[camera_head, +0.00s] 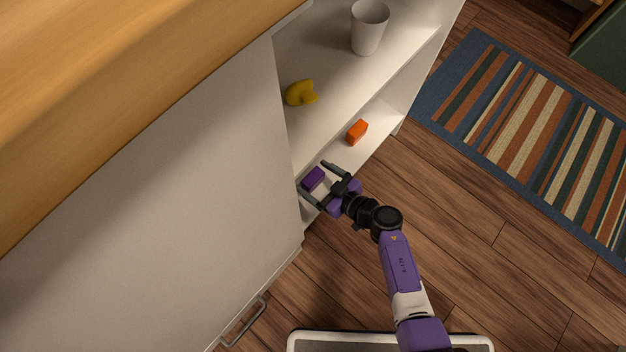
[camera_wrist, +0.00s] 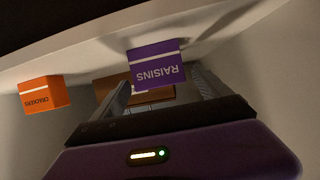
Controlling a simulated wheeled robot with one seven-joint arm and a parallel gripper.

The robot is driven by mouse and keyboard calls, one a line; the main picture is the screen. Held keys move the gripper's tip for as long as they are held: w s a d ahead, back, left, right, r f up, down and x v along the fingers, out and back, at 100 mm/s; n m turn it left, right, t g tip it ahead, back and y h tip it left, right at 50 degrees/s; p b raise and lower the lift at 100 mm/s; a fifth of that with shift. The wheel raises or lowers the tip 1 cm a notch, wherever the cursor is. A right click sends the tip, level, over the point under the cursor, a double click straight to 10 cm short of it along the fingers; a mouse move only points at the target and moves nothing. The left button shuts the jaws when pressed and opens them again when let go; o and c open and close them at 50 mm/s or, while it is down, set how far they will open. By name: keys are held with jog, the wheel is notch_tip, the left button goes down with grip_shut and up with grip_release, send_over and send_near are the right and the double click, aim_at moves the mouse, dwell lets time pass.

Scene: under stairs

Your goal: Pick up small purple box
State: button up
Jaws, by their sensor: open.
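The small purple box (camera_head: 313,178) stands on the lower shelf of the white cabinet. In the wrist view the purple box (camera_wrist: 155,65) reads "RAISINS", upside down, and shows beyond and between the fingers. My gripper (camera_head: 314,179) is open, with one finger on each side of the box in the head view. In the wrist view my gripper (camera_wrist: 155,85) shows both fingers spread apart. I cannot tell whether either finger touches the box.
An orange box (camera_head: 357,131), labelled "CRACKERS" in the wrist view (camera_wrist: 44,94), stands on the same shelf. A yellow object (camera_head: 301,93) and a white cup (camera_head: 369,27) are on the shelf above. A closed white panel (camera_head: 150,190) borders the left side.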

aim_at(309, 174)
jog(key=shift+b+x, duration=1.3)
jog(key=shift+x, duration=0.7)
jog(key=shift+r, duration=0.1)
jog(key=shift+c, duration=0.5)
jog(key=c, duration=1.4)
jog(key=shift+o, duration=0.2)
notch_tip(309, 174, up, 18)
jog(key=p, duration=1.5)
